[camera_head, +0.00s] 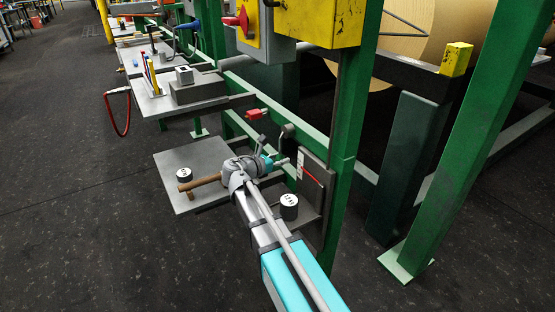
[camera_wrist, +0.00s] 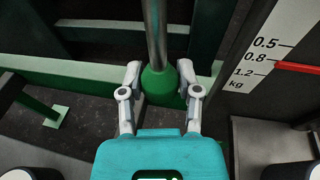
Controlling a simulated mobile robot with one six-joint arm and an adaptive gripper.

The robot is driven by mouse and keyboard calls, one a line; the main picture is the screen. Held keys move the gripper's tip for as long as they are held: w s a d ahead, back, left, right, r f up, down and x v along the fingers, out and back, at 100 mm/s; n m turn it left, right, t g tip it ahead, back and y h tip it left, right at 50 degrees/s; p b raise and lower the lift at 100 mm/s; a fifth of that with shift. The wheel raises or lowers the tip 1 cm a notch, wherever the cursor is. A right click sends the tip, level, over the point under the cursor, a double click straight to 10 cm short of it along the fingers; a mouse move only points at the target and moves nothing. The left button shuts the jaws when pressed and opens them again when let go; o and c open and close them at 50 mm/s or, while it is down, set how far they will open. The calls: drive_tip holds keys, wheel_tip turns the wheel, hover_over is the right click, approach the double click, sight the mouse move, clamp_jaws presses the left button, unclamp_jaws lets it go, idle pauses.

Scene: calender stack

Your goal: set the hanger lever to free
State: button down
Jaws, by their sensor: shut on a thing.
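In the wrist view a grey metal rod (camera_wrist: 156,30), which looks like the hanger lever, ends in a green ball knob (camera_wrist: 160,82). My gripper (camera_wrist: 160,74) is shut on this knob, with one finger on each side. In the head view my gripper (camera_head: 277,163) is beside a plate on the green frame, and the knob is hard to make out there. A white scale (camera_wrist: 270,55) to the right of the knob reads 0.5, 0.8, 1.2 kg. A red pointer (camera_wrist: 298,68) lies near its 0.8 mark. No lever label is readable.
A grey shelf (camera_head: 166,190) holds a labelled round weight (camera_head: 184,175); another weight (camera_head: 289,206) stands close beside my arm. A brown handle (camera_head: 204,182) shows left of my wrist. A green post (camera_head: 349,150) stands just right. Open dark floor (camera_head: 80,240) lies left.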

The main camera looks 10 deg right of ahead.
drive_tip(key=shift+s+d+f, duration=0.1)
drive_tip(key=shift+s, duration=0.2)
drive_tip(key=shift+c, duration=1.5)
unclamp_jaws()
drive_tip(key=shift+a, duration=0.35)
